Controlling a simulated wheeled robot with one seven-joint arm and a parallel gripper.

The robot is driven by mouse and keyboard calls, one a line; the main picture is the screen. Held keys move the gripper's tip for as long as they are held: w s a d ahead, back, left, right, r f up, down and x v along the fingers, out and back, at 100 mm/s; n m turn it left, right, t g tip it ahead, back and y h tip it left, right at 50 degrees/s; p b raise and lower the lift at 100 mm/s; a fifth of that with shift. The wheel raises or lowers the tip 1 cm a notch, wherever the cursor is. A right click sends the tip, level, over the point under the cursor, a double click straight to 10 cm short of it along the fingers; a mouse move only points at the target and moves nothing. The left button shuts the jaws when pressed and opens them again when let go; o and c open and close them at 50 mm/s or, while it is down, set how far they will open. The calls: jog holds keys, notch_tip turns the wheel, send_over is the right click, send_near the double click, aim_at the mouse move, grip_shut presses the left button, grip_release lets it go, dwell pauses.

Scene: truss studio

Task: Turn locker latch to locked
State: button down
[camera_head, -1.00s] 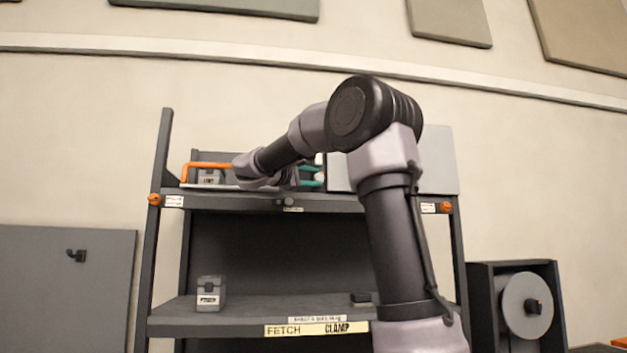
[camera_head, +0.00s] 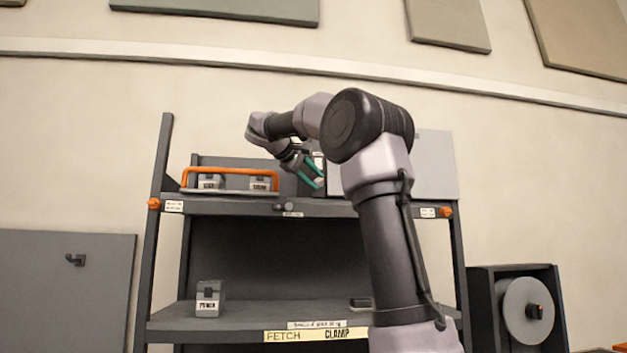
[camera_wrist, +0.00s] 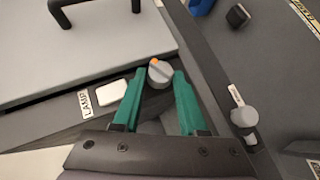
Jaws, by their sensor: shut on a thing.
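The locker latch is a round grey knob with an orange mark (camera_wrist: 160,74), seen in the wrist view beside the locker's pale grey door (camera_wrist: 95,50). My gripper (camera_wrist: 159,76) has its teal fingers closed on the two sides of this knob. The orange mark shows at the knob's upper left in that picture. In the head view my gripper (camera_head: 317,178) points down and right at the left side of the locker (camera_head: 436,165) on the top shelf. The latch cannot be made out in the head view, and my arm covers part of the locker.
An orange-handled tray (camera_head: 230,193) with grey boxes stands left of my gripper. A white button (camera_wrist: 112,93) by the LAMP label and a second grey knob (camera_wrist: 243,117) sit close by. A grey box (camera_head: 209,299) stands on the lower shelf (camera_head: 250,312).

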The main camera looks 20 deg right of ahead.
dwell(0.4)
jog(key=c, duration=0.8)
grip_release()
jog(key=shift+o, duration=0.2)
jog(key=v, duration=1)
jog(key=shift+s+a+r, duration=0.15)
jog(key=shift+a+r, duration=0.05)
jog(key=shift+a, duration=0.1)
